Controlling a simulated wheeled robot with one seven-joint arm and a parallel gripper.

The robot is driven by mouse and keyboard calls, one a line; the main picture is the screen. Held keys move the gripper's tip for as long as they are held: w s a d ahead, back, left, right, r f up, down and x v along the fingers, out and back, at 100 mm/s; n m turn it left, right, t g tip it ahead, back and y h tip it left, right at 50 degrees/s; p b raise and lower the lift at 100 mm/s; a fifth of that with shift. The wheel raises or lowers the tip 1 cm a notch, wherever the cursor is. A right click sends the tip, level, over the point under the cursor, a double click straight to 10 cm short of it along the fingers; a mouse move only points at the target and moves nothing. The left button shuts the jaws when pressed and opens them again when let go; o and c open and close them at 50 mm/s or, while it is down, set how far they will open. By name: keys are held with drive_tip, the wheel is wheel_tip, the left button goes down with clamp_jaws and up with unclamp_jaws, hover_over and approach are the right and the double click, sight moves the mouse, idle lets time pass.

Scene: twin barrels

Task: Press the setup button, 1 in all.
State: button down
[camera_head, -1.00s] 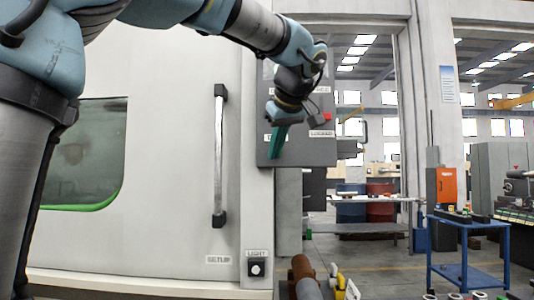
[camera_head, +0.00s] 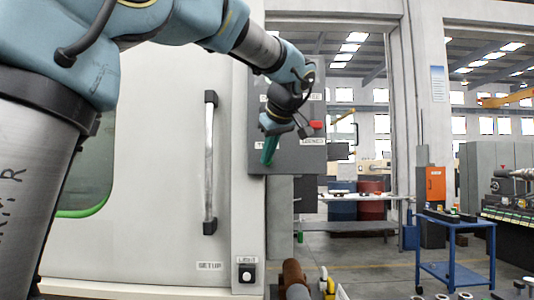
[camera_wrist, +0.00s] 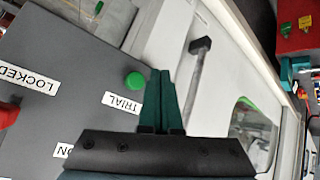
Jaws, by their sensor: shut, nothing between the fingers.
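A SETUP label (camera_head: 209,266) is on the pale machine front, low and left of the LIGHT button (camera_head: 247,273); no button shows clearly at the SETUP label itself. My gripper (camera_head: 268,158), with green fingers, is shut and empty, high above that label, in front of the grey panel's lower left corner. In the wrist view, its shut fingers (camera_wrist: 160,74) appear beside a round green button (camera_wrist: 135,80) near the TRIAL label (camera_wrist: 121,104). Whether they touch anything cannot be told.
A vertical door handle (camera_head: 210,165) stands out left of my gripper. Brown and grey cylinders (camera_head: 294,275) are below the panel. A blue cart (camera_head: 453,225) is at the right.

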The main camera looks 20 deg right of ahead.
drive_tip(key=shift+w+d+p, duration=0.3)
drive_tip(key=shift+w+d, duration=0.1)
drive_tip(key=shift+w, duration=0.45)
drive_tip(key=shift+w+d+p, duration=0.3)
drive_tip(key=shift+w+d, duration=0.05)
drive_tip(key=shift+w, duration=0.5)
idle(0.8)
drive_tip(key=shift+w+d, duration=0.2)
drive_tip(key=shift+w, duration=0.15)
drive_tip(key=shift+w+d+p, duration=0.25)
drive_tip(key=shift+w+p, duration=0.05)
drive_tip(key=shift+w, duration=0.3)
idle(0.8)
drive_tip(key=shift+s, duration=0.1)
drive_tip(key=shift+s+a+b, duration=0.45)
drive_tip(key=shift+s+b, duration=0.4)
